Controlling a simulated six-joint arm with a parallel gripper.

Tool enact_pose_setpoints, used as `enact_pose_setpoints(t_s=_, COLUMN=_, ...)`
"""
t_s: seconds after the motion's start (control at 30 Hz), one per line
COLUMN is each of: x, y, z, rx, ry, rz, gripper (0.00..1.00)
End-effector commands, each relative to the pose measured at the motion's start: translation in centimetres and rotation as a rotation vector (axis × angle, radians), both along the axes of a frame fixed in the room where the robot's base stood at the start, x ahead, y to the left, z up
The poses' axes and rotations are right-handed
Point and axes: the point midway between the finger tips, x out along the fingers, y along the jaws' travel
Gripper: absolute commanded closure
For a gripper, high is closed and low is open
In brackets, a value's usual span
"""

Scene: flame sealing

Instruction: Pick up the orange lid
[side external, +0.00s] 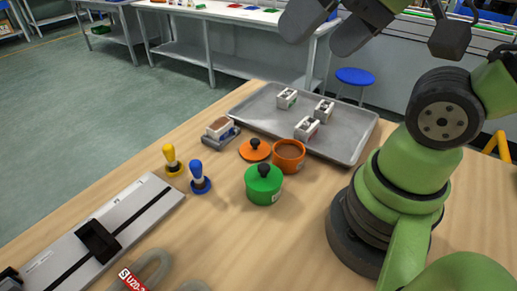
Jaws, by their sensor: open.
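The orange lid (249,154) lies flat on the wooden table, its black knob pointing up. It is just left of the orange pot (289,160), which stands uncovered with brown contents. A green pot (264,190) in front of them wears a green lid with a black knob. My gripper (318,39) is at the top of the view, its two dark fingers apart with nothing between them. It is well above the table and away from the orange lid. Part of the gripper is cut off by the top edge.
A metal tray (357,142) behind the pots holds several small white blocks. A yellow-handled stamp (171,160), a blue-handled stamp (200,178) and a small block on a grey base (220,130) stand to the left. A flat metal device (90,235) lies at front left.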

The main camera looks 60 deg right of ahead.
Motion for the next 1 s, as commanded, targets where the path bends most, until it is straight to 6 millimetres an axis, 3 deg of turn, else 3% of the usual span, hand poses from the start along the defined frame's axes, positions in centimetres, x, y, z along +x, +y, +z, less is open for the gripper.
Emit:
enact_pose_setpoints(t_s=0.27, x=5.9, y=-1.9, z=-1.9, rx=-0.079, ry=0.169, rz=-0.005, gripper=0.00)
enact_pose_setpoints(t_s=0.47, x=11.0, y=-4.0, z=-6.1, rx=-0.138, ry=0.318, rz=0.010, gripper=0.00)
enact_pose_setpoints(t_s=0.6, x=13.8, y=-5.7, z=-10.5, rx=-0.168, ry=0.423, rz=0.032, gripper=0.00)
enact_pose_setpoints(t_s=0.8, x=15.8, y=-7.6, z=-17.1, rx=-0.192, ry=0.547, rz=0.069, gripper=0.00)
enact_pose_setpoints(t_s=1.0, x=16.2, y=-8.4, z=-20.6, rx=-0.200, ry=0.604, rz=0.092, gripper=0.00)
